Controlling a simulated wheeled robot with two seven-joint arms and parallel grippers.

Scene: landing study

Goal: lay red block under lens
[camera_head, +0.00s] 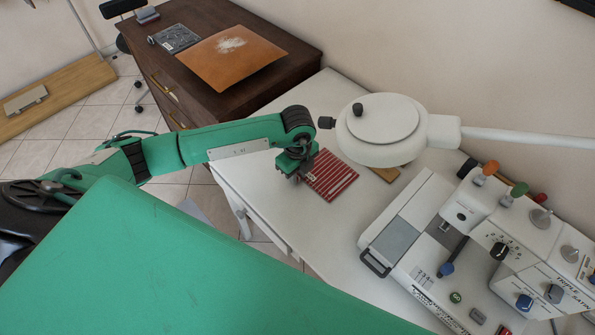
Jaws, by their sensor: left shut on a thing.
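The red block (332,177) is a flat red piece with pale stripes, at or just above the white table, left of and below the lens in the picture. My left gripper (297,173) is shut on its left edge; the fingertips are small and partly dark here. The lens (382,122) is a round white magnifier head on a white arm that comes in from the right. Its head hangs over the table and hides part of the surface beneath. My right gripper is not in view.
A brown wooden piece (386,173) shows partly below the lens head. A white machine with knobs (430,235) fills the table's right side. A dark wooden cabinet (285,75) with an orange-brown sheet (230,62) stands at the back left. Bare white table (290,215) shows in front of the block.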

